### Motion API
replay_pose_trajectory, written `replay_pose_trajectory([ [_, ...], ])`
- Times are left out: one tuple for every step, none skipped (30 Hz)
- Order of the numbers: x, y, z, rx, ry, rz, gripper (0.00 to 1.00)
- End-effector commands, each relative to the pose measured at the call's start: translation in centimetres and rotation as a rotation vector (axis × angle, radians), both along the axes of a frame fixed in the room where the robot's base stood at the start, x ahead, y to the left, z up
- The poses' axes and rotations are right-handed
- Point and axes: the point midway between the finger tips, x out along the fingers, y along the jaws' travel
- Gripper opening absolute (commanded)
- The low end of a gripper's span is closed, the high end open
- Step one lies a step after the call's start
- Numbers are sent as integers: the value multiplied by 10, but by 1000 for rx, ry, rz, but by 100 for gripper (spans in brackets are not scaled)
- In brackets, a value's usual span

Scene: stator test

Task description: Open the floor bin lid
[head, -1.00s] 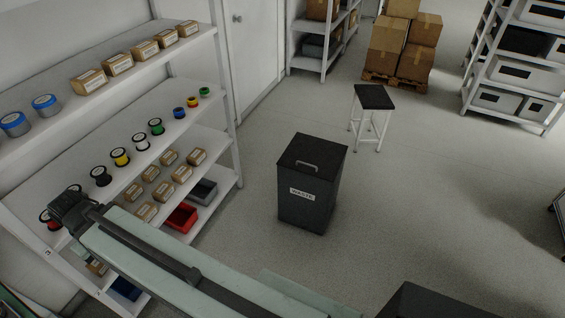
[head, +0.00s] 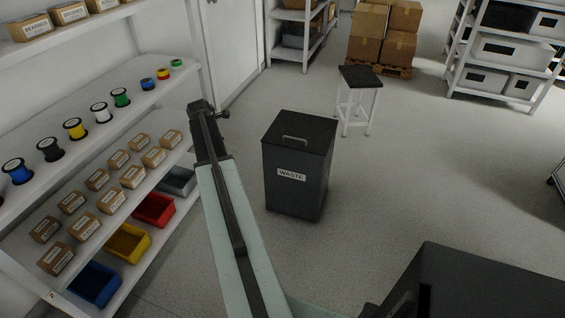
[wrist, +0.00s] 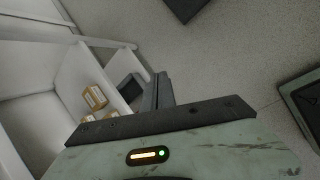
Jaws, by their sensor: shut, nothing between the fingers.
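The floor bin (head: 296,185) is a dark grey box with a white "WASTE" label on its front. Its flat black lid (head: 300,127) is closed and has a light bar handle (head: 295,140) on top. My arm reaches up the middle of the head view, left of the bin. My gripper (head: 222,114) is at the arm's far end, to the left of the lid and apart from it. In the wrist view my gripper fingers (wrist: 164,90) are shut and empty. A dark corner shows at the top of the wrist view; I cannot tell whether it is the bin.
A white shelf (head: 165,95) with spools, small boxes and coloured trays stands close on the left. A black-topped stool (head: 359,77) stands behind the bin to the right. Stacked cartons (head: 385,30) and another rack (head: 510,50) are farther back. The floor right of the bin is clear.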

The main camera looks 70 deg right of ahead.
Motion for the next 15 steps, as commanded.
replay_pose_trajectory([
  [-32,-64,-42,-58,54,59,0],
  [-53,-94,-49,-92,92,108,0],
  [-80,-129,-58,-133,144,167,0],
  [-100,-152,-64,-160,181,206,0],
  [-118,-172,-68,-182,217,240,0],
  [-139,-194,-73,-207,258,282,0],
  [-154,-208,-76,-221,287,307,0],
  [-166,-219,-77,-234,312,329,0],
  [-179,-230,-78,-245,338,353,0],
  [-187,-236,-79,-252,353,367,0],
  [-192,-240,-79,-257,365,378,0],
  [-196,-243,-78,-261,375,389,0],
  [-198,-244,-77,-263,380,393,0],
  [-199,-245,-77,-264,381,395,0],
  [-199,-244,-76,-264,382,396,0],
])
